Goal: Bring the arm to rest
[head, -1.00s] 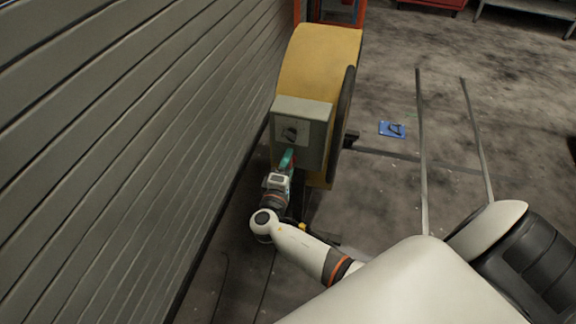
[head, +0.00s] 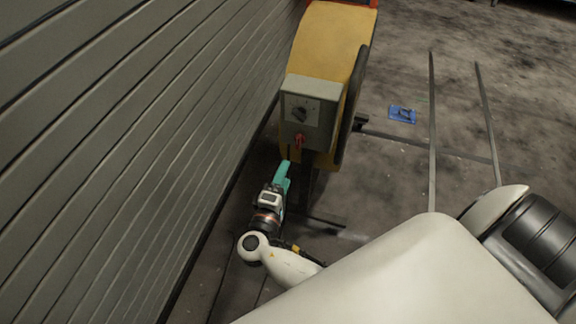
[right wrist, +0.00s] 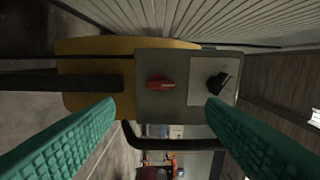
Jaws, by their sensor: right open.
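My right gripper (head: 284,172) has green fingers and hangs just below the grey control box (head: 309,112) in the head view. In the right wrist view its two green fingers (right wrist: 160,125) stand wide apart with nothing between them. The control box has a red switch (head: 299,141) and a black knob (head: 299,114). The red switch (right wrist: 160,83) and the black knob (right wrist: 217,83) also show ahead of the fingers in the right wrist view. The gripper is apart from both. My left gripper is not in view.
A yellow machine housing (head: 331,42) carries the control box. A grey slatted wall (head: 130,120) runs close along the left of my right arm. A blue item (head: 402,114) lies on the floor (head: 470,90). Thin metal rails (head: 432,130) run along the floor at right.

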